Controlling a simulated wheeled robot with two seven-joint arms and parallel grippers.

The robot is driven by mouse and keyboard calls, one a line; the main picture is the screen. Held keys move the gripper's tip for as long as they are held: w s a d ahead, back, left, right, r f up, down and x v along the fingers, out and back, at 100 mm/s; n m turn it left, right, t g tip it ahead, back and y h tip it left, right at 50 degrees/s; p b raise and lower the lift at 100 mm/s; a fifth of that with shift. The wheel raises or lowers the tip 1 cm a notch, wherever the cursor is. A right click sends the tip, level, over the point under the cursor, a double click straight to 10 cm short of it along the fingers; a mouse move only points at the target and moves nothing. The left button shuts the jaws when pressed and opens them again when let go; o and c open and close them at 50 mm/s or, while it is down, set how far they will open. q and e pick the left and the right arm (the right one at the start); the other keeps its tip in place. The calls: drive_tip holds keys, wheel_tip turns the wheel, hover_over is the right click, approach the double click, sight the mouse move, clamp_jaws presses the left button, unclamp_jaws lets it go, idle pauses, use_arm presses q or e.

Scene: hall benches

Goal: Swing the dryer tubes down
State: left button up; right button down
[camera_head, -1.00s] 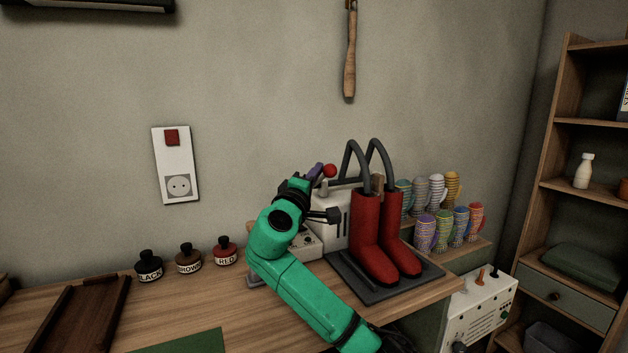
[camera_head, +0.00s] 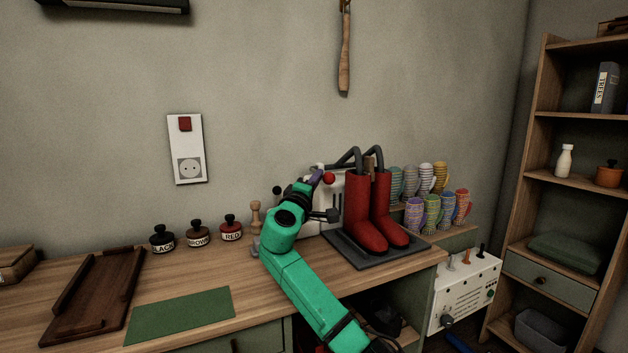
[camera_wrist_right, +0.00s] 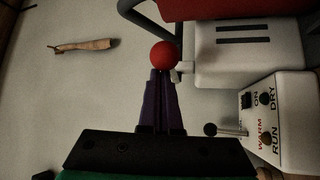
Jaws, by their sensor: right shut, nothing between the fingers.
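The dryer is a white box (camera_head: 337,205) with dark tubes (camera_head: 352,157) that arch low into the tops of two red boots (camera_head: 359,215). The boots stand upright on a dark tray (camera_head: 385,256). A red ball knob (camera_head: 329,179) sits at the left of the tubes; it also shows in the right wrist view (camera_wrist_right: 164,55). My right gripper (camera_head: 317,177) has its purple fingers shut and empty, with the tips (camera_wrist_right: 160,72) right at the knob. I cannot tell whether they touch it. My left gripper is out of view.
A white control box with switches (camera_wrist_right: 280,118) is close to the right gripper. Polish jars (camera_head: 198,236), a wooden tray (camera_head: 95,295) and a green mat (camera_head: 180,316) lie left on the bench.

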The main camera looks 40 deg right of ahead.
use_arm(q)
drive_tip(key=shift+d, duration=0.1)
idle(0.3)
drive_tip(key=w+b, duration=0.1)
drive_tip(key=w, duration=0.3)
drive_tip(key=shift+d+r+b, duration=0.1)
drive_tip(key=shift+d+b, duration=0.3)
use_arm(e)
drive_tip(key=v, duration=1.4)
drive_tip(key=shift+s+a, duration=0.15)
drive_tip(key=shift+s, duration=0.05)
drive_tip(key=shift+f, duration=0.1)
